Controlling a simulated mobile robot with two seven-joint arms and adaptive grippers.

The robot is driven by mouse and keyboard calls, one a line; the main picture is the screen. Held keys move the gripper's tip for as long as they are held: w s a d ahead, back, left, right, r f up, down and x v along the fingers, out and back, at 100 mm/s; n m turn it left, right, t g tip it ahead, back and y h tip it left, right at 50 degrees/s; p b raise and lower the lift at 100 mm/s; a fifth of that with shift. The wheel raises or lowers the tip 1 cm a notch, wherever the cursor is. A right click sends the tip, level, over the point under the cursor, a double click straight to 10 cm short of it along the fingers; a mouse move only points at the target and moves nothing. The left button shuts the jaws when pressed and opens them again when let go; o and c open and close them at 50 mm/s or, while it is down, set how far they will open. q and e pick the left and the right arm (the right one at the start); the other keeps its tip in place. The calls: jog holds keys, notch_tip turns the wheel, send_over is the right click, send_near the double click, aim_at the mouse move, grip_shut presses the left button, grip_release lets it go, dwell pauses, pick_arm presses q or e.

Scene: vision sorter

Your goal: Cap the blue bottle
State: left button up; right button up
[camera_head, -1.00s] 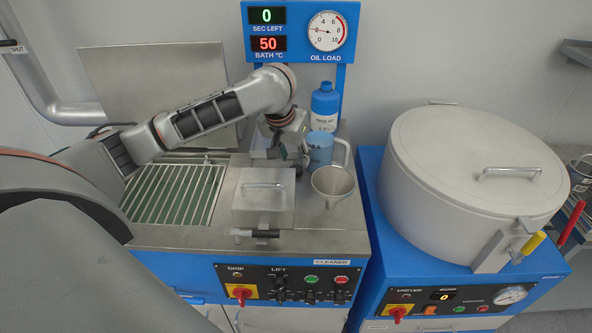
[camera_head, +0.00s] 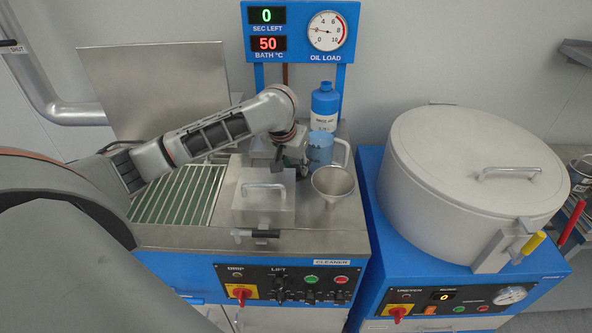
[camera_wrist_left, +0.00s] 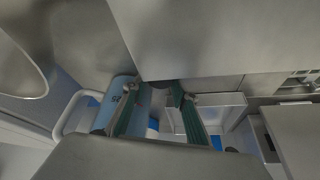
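The blue bottle (camera_head: 325,108) stands upright at the back of the cleaner's top, below the oil load gauge, with a pale label on its front. Its narrow blue top (camera_head: 326,87) shows, but I cannot tell whether that is a cap or the bare neck. I make out no separate loose cap. My left gripper (camera_head: 292,168) is low in front of the bottle, left of the blue mug, and apart from the bottle. In the left wrist view its green-padded fingers (camera_wrist_left: 160,115) stand apart, with no held thing visible between them. My right gripper is out of view.
A blue mug (camera_head: 320,150) and a metal funnel (camera_head: 333,184) stand close right of the gripper. A lidded metal box (camera_head: 262,208) is in front, a grated basin (camera_head: 175,195) to the left. A large round lidded vessel (camera_head: 450,160) fills the right side.

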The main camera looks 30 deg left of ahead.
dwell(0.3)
pick_arm(q)
notch_tip(320, 180, up, 20)
dwell(0.8)
dwell(0.4)
